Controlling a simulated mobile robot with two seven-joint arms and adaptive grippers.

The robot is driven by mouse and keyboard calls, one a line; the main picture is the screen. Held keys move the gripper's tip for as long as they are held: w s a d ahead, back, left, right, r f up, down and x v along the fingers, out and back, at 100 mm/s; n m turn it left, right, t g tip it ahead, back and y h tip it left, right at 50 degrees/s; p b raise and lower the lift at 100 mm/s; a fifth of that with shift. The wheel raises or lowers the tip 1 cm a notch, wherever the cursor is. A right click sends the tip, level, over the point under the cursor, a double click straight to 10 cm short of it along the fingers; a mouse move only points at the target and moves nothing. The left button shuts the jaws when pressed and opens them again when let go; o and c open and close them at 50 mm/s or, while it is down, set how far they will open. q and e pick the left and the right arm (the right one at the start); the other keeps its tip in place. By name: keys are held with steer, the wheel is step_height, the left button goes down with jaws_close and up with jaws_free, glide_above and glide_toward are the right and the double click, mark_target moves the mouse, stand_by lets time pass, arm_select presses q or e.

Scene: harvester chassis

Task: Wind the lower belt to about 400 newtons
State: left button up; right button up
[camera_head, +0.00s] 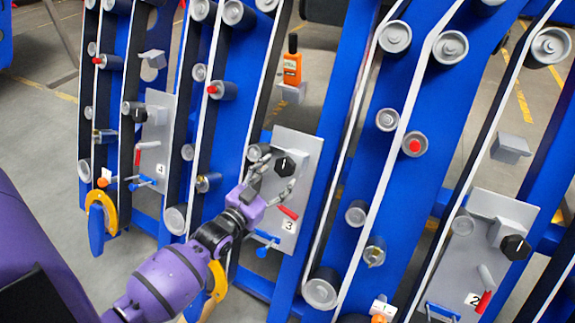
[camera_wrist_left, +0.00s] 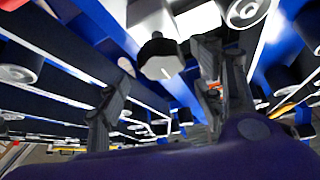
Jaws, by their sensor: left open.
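My left gripper (camera_head: 272,179) is open in front of the grey panel (camera_head: 304,150) marked 3. Its fingers are close to the black knob (camera_head: 286,163) with a white mark, and nothing shows between them. In the left wrist view the open fingers (camera_wrist_left: 160,90) point toward a dark knob (camera_wrist_left: 158,46) with a pale round part below it; contact cannot be told. Dark belts with pale edges (camera_head: 267,83) run over grey rollers on the blue frames. An orange handheld device (camera_head: 292,66) stands on a small grey bracket above panel 3. My right gripper is out of view.
A red lever (camera_head: 288,212) and a blue handle (camera_head: 266,239) sit below the knob. Similar panels, marked 4 (camera_head: 158,115) and 2 (camera_head: 500,210), stand to the left and right. A yellow curved part (camera_head: 108,208) is at lower left. Blue uprights flank my gripper closely.

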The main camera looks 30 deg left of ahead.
mark_target(283, 170)
arm_select(q)
steer(key=w, duration=0.4)
steer(key=shift+w+f, duration=0.1)
steer(key=shift+f, duration=0.05)
steer(key=shift+w+d, duration=0.1)
steer(key=shift+w, duration=0.35)
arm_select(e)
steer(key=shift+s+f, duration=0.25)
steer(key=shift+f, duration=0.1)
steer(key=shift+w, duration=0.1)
arm_select(q)
steer(key=c, duration=1.1)
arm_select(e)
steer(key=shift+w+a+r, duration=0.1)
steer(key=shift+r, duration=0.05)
